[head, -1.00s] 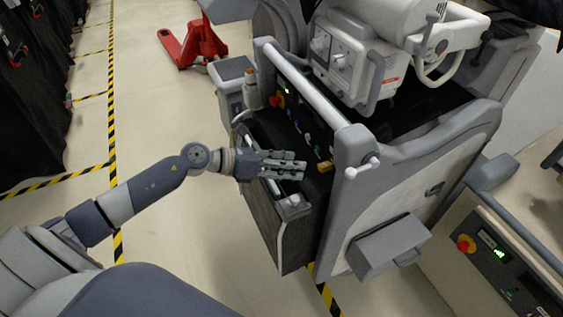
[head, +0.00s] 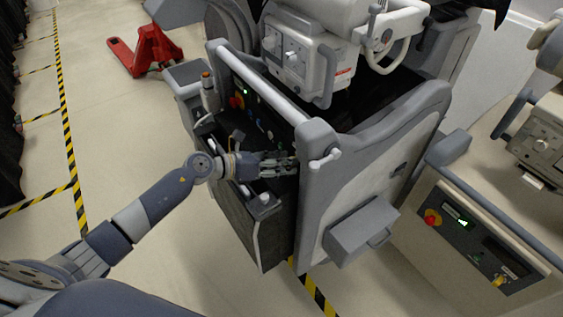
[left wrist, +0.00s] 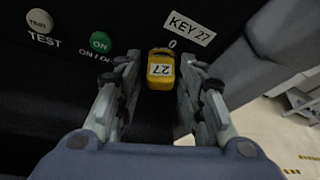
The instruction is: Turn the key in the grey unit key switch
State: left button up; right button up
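The yellow key (left wrist: 161,69), marked 27, sits in the dark panel beside a white label (left wrist: 189,28) reading KEY 27, with a 0 mark near it. My left gripper (left wrist: 160,88) is open, its two fingers on either side of the key with a small gap showing each side. In the head view the left gripper (head: 283,169) reaches in at the front panel of the grey unit (head: 330,225). Its fingers hide the key there. My right gripper is not in view.
A green ON/OFF button (left wrist: 101,42) and a white TEST button (left wrist: 40,21) are left of the key. A second unit (head: 480,235) with a red knob and yellow switch stands right. A red pallet jack (head: 148,52) is at the back left.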

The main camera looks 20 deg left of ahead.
pick_arm(q)
grip_shut()
jog(key=shift+w+f+n+h+b, duration=0.1)
jog(key=shift+f+n+h+b, duration=0.15)
jog(key=shift+n+b, duration=0.35)
jog(key=shift+a+h, duration=0.1)
jog(key=shift+h, duration=0.15)
jog(key=shift+r+n, duration=0.15)
jog(key=shift+n, duration=0.15)
jog(key=shift+f+n+g+h+b, duration=0.2)
jog(key=shift+n+g+h+b, duration=0.15)
jog(key=shift+b, duration=0.45)
jog(key=shift+n+h+b, duration=0.3)
jog(key=shift+n+h, duration=0.05)
jog(key=shift+n, duration=0.2)
jog(key=shift+r, duration=0.15)
jog(key=o, duration=0.6)
grip_release()
jog(key=shift+c, duration=0.2)
